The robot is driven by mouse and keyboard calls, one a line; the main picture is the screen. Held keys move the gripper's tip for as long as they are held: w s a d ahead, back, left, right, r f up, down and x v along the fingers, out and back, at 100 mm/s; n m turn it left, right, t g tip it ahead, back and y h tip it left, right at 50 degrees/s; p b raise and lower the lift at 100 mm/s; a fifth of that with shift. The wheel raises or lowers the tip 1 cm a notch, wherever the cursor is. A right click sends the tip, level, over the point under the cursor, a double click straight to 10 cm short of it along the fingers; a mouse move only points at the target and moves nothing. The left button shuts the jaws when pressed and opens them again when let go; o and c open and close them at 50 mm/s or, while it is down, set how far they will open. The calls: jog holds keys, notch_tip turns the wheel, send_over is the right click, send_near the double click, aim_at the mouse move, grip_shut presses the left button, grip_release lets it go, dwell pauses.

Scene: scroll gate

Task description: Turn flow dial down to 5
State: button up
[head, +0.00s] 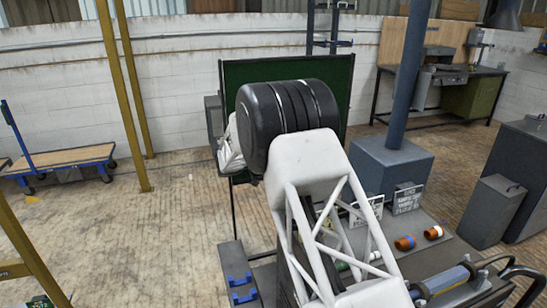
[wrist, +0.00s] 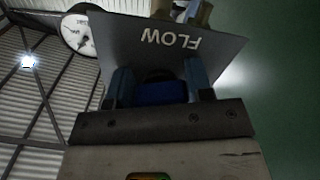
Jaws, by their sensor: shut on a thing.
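In the wrist view a grey panel (wrist: 125,45) carries the word FLOW, seen upside down. Below that word, a dark rounded knob, the flow dial (wrist: 158,74), shows between the two blue fingers of my gripper (wrist: 160,86). The gripper is shut on the dial, one finger on each side. A blue block lies between the fingers, nearer the camera. The dial's scale and pointer are hidden, so its setting cannot be read. In the head view my own arm hides the gripper and dial.
A white round gauge (wrist: 77,33) with a dark needle sits beside the panel in the wrist view. In the head view a green board (head: 345,75) stands behind my arm. A grey bench at the right holds signs (head: 407,199) and orange-brown cylinders (head: 405,243).

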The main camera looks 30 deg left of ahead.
jog(key=n, duration=2.9)
jog(key=shift+a+r, duration=0.1)
jog(key=shift+r, duration=0.1)
dwell(0.3)
jog(key=o, duration=0.9)
jog(key=shift+v, duration=3.9)
